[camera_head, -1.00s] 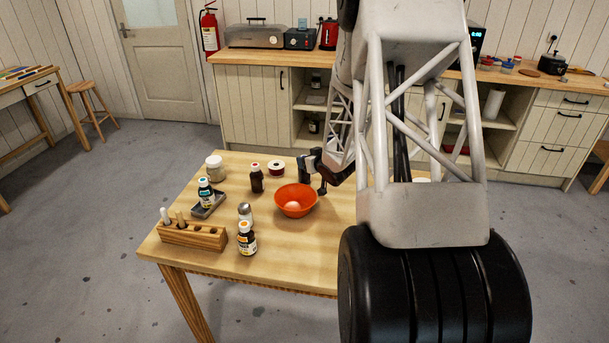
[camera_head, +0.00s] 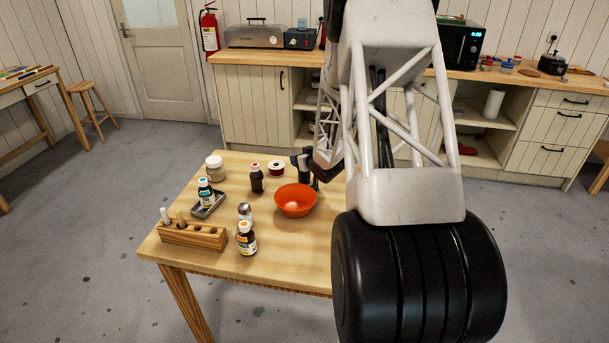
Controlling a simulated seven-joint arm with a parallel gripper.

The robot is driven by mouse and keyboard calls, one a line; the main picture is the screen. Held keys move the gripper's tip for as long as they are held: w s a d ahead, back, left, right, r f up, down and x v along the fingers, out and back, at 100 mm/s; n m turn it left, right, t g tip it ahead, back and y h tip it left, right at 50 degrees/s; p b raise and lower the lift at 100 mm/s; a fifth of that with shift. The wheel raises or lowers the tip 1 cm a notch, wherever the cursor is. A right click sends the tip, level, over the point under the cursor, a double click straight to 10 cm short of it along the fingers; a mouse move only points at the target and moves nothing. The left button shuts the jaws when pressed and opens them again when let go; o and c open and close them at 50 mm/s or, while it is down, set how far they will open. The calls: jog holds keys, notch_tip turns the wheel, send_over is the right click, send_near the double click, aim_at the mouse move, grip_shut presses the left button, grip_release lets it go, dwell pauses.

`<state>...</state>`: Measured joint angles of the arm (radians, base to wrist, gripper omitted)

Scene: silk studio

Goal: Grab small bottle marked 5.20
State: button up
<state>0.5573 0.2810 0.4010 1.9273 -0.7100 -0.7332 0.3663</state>
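Several small bottles stand on the wooden table (camera_head: 292,258), but no marking 5.20 is legible. A dark bottle with a blue cap (camera_head: 206,192) stands in a small grey tray (camera_head: 213,208). A dark bottle with an orange cap and white label (camera_head: 246,240) stands near the front edge.
The orange bowl (camera_head: 295,201) holds a pale round object. My arm hides the table's right side. Bare tabletop lies around the bowl.

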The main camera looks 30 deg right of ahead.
dwell(0.4)
grip_shut()
dwell(0.4)
notch_tip(320, 180, up, 10)
dwell(0.6)
dwell(0.5)
